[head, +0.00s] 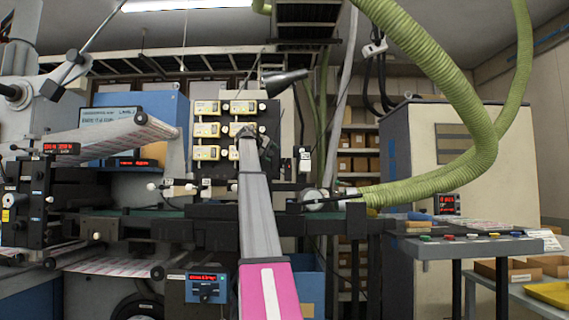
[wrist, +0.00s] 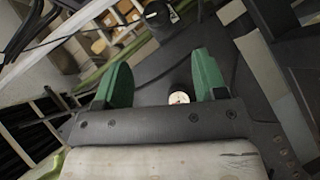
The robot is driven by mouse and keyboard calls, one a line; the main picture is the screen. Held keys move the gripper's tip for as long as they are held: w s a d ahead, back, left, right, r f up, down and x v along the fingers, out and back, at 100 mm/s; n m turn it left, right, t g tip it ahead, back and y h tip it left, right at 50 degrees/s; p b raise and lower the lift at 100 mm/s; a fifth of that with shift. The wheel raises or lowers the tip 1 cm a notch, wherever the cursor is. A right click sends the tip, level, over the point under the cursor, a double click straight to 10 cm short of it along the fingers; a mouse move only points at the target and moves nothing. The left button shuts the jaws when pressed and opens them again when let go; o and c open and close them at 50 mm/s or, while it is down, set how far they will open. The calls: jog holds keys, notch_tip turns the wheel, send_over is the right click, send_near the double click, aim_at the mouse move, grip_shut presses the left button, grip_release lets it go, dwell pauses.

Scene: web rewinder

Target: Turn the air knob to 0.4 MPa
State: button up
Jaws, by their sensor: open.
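In the wrist view, my gripper (wrist: 162,62) has its two green fingers wide apart with nothing between the tips. A small round pale dial (wrist: 179,98) shows low between the fingers, close to the palm edge; its reading is too small to make out. A dark round knob-like part (wrist: 158,13) with a pale mark stands beyond the fingertips at the top edge, apart from them. I cannot tell for sure that it is the air knob. In the head view, my arm reaches up to the panel with yellow units (head: 207,131); the fingers are not clear there, and no air knob can be singled out.
A green ribbed hose (head: 440,60) hangs at the right, running down to the bench by a round fitting (head: 313,198). A dark lamp-like cone (head: 285,80) juts out above the panel. A side table (head: 480,247) with coloured buttons stands at the right.

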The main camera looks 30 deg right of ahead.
aim_at(284, 160)
jog(key=x, duration=1.1)
jog(key=shift+s+d, duration=0.1)
jog(key=shift+d, duration=0.1)
jog(key=c, duration=0.9)
